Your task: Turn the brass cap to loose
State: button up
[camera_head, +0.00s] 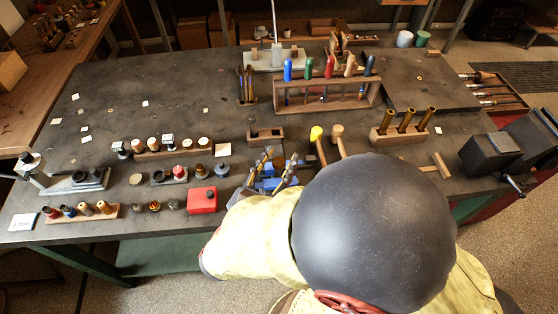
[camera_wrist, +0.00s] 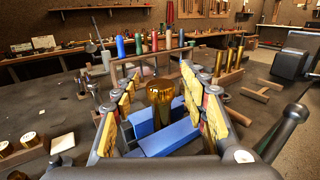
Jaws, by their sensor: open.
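The brass cap (camera_wrist: 160,92) stands upright in the middle of the wrist view, a golden, round-topped piece above a blue block, probably a vise (camera_wrist: 168,138). My gripper (camera_wrist: 157,82) is open, with one yellow-padded finger to the left of the cap and one to the right. Gaps show between the pads and the cap. In the head view my gripper (camera_head: 275,165) is over the blue block (camera_head: 268,184), and my arm hides part of this area. I cannot make out the cap clearly there.
A wooden rack (camera_head: 325,97) of colored-handled tools stands behind the gripper. Two mallets (camera_head: 338,140) and a block with brass tubes (camera_head: 403,133) are to the right, with a dark vise (camera_head: 490,150) beyond. A red box (camera_head: 202,200) is to the left. The back left bench top is mostly clear.

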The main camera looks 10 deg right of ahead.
jog(key=shift+c, duration=1.2)
grip_shut()
